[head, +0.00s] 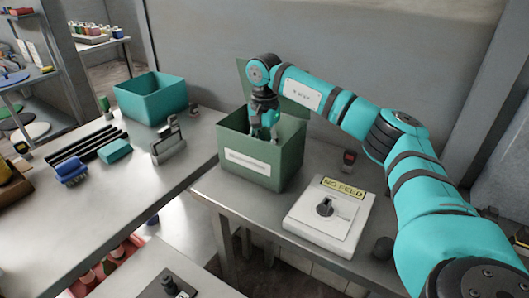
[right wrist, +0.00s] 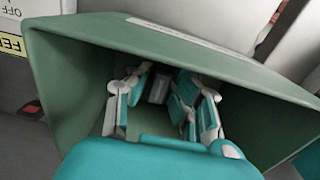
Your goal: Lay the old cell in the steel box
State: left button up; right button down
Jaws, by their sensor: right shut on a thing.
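The steel box (head: 285,163) is green with a white label on its front, and its lid (head: 245,80) stands raised at the back. My right gripper (head: 265,134) reaches down into the box from above, its fingertips below the rim level. In the right wrist view the green box walls (right wrist: 85,60) surround the gripper (right wrist: 160,105). It is shut on a small grey thing (right wrist: 158,88), probably the old cell, mostly hidden between the fingers. I cannot tell whether this thing touches the box floor. My left gripper is not in view.
A white switch box (head: 300,222) with a rotary knob and a yellow sign (head: 343,188) sits right of the steel box. The left bench holds a teal bin (head: 150,98), black rods (head: 85,147) and a metal holder (head: 168,150).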

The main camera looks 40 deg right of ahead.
notch_tip(320, 180, down, 2)
jog(key=shift+f, duration=0.1)
jog(key=shift+f, duration=0.55)
jog(key=c, duration=1.2)
grip_release()
jog(key=shift+r, duration=0.3)
notch_tip(320, 180, up, 13)
jog(key=shift+f+b, duration=0.15)
jog(key=shift+b, duration=0.35)
